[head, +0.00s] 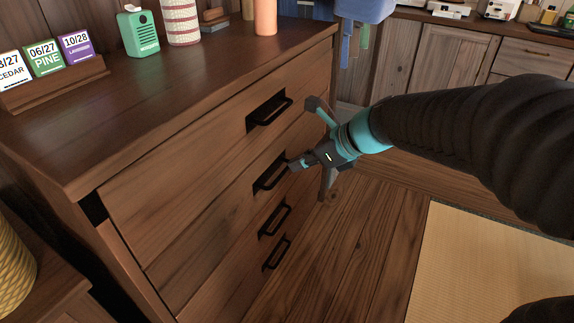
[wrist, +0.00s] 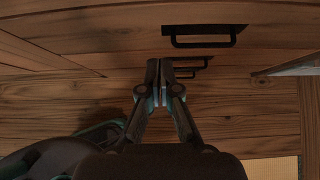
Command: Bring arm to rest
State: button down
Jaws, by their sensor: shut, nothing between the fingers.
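My gripper (head: 297,163) is at the end of my dark arm with teal parts, in front of the wooden dresser (head: 180,140). In the head view its fingertips overlap the second drawer handle (head: 270,172); whether they touch it I cannot tell. In the wrist view the gripper (wrist: 160,68) is shut with its fingers together and nothing between them. Dark handles show beyond it, the nearest handle (wrist: 203,38) up and to the right. The top drawer handle (head: 268,112) is above my gripper in the head view.
On the dresser top stand a card holder (head: 50,88), a green box (head: 138,33), a patterned vase (head: 181,20) and an orange cylinder (head: 265,18). A woven basket (head: 14,265) is at left. Cabinets (head: 440,55) stand behind. Bare wood floor (head: 350,250) and a tatami mat (head: 490,270) are at right.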

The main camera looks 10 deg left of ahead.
jog(key=s+d+f+n+g+h, duration=0.1)
jog(key=s+d+f+n+h, duration=0.4)
jog(key=s+d+n, duration=0.75)
jog(key=s+d+r+n+t+h, duration=0.3)
jog(key=s+d+n, duration=0.3)
jog(key=n, duration=0.4)
jog(key=shift+s+d+r+h, duration=0.3)
jog(key=shift+s+d+h, duration=0.1)
jog(key=shift+s+h, duration=0.15)
